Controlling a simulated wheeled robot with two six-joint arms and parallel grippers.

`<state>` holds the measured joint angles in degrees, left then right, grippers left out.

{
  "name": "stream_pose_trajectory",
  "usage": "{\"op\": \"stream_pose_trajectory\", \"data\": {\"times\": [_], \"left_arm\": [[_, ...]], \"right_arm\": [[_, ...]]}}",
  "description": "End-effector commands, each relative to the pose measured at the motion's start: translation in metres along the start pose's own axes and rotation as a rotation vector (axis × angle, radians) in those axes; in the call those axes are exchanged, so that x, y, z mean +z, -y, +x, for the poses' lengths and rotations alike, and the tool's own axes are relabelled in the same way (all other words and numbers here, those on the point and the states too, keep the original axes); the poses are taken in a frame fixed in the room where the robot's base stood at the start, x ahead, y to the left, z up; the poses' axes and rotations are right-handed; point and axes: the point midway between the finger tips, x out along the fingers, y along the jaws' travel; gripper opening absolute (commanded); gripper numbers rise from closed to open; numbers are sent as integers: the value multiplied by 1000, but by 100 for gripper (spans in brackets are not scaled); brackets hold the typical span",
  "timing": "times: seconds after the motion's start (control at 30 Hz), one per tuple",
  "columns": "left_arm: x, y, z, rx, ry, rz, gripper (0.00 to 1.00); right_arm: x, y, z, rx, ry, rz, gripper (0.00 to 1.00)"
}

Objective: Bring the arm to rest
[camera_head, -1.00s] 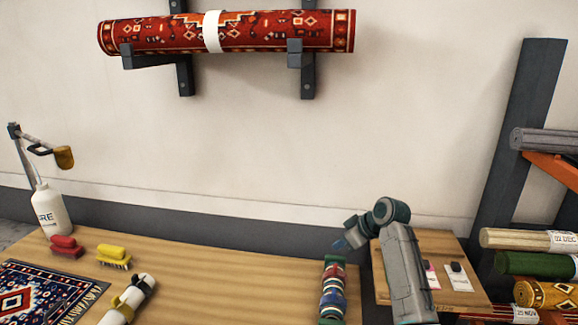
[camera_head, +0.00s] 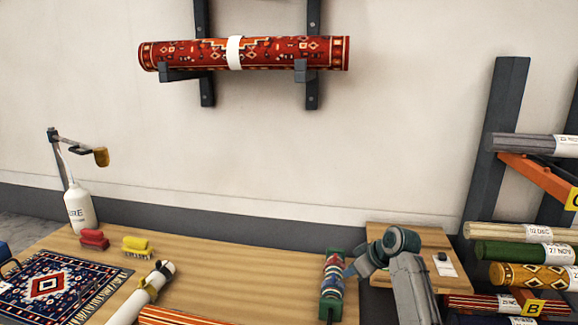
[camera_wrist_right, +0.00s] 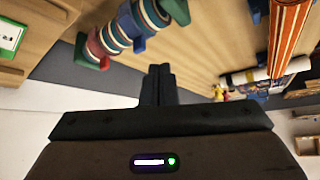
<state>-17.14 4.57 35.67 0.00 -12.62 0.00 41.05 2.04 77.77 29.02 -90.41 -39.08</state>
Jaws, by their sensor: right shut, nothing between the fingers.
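My right arm rises at the lower right of the head view, over the small wooden side table (camera_head: 428,240). My right gripper (camera_head: 352,270) is mostly turned away there, beside the stand of coloured rolls (camera_head: 332,283). In the right wrist view the fingers of my right gripper (camera_wrist_right: 158,82) are together, with nothing between them. The coloured rolls also show in the wrist view (camera_wrist_right: 118,30), close to the fingers but apart from them. My left gripper is out of view.
The wooden table (camera_head: 225,270) holds a patterned rug (camera_head: 50,285), a red brush (camera_head: 94,239), a yellow brush (camera_head: 137,246), a white bottle (camera_head: 79,209) and a white roll (camera_head: 140,295). A rack of rolled rugs (camera_head: 525,252) stands right. A red rolled rug (camera_head: 290,53) hangs on wall brackets.

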Motion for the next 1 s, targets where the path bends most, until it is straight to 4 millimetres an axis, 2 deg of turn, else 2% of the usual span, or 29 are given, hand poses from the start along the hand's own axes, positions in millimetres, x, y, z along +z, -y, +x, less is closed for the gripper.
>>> {"op": "stream_pose_trajectory", "data": {"times": [0.27, 0.37, 0.47, 0.57, 0.6, 0.8, 1.0], "left_arm": [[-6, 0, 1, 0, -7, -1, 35], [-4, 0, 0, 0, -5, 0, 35], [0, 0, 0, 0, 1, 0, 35], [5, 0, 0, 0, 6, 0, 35], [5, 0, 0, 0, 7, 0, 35], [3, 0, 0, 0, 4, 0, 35], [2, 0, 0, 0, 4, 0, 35]], "right_arm": [[59, 20, 15, 35, 52, 73, 0], [88, 31, 19, 55, 77, 109, 0], [125, 46, 22, 80, 110, 153, 0], [171, 70, 22, 116, 150, 211, 0], [191, 80, 20, 133, 167, 237, 0], [280, 138, -3, 220, 244, 354, 0], [348, 197, -45, 308, 307, 458, 0]]}}
